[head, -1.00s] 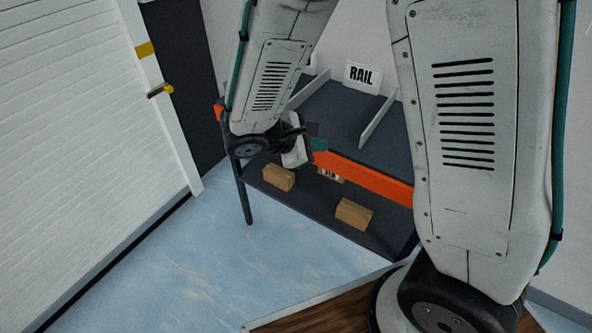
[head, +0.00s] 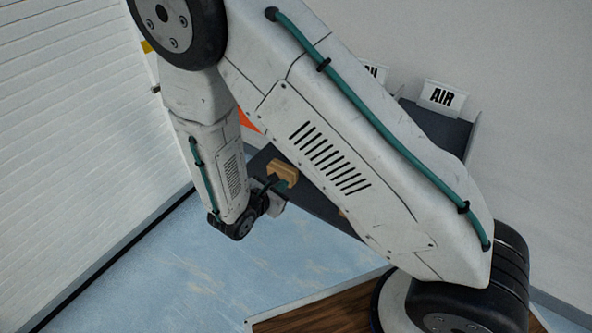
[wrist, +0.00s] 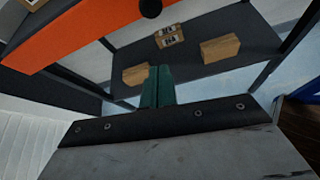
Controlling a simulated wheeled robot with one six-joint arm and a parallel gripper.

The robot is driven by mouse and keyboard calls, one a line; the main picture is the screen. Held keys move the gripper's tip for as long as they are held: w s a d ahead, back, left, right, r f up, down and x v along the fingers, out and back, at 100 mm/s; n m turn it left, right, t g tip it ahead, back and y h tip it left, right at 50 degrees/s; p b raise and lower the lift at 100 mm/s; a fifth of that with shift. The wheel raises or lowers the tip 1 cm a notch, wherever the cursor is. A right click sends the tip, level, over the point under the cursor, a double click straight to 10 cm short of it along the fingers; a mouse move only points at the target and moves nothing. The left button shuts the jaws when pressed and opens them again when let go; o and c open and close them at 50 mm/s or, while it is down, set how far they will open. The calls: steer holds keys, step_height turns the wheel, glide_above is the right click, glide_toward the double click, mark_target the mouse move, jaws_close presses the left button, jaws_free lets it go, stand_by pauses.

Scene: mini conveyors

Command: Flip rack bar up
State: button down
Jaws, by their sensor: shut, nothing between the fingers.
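The rack's orange bar (wrist: 75,35) crosses the upper left of the wrist view, above the lower shelf. Only a small piece of the orange bar (head: 247,121) shows in the head view; my arm hides the rest. My gripper (wrist: 157,84) is shut, its green fingertips together and empty. In the wrist view they point toward the lower shelf, apart from the bar in the picture. In the head view my gripper (head: 287,178) is low, in front of a cardboard box, and partly hidden by my wrist.
The dark lower shelf (wrist: 190,60) holds a plain box (wrist: 220,49), a labelled box (wrist: 170,37) and another box (wrist: 135,74). A white slatted door (head: 70,130) stands at left. Blue floor (head: 200,270) is clear in front.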

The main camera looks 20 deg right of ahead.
steer(key=w+d, duration=0.5)
steer(key=d, duration=0.2)
steer(key=shift+w+d+f, duration=0.15)
steer(key=shift+w+d, duration=0.05)
steer(key=shift+d, duration=0.1)
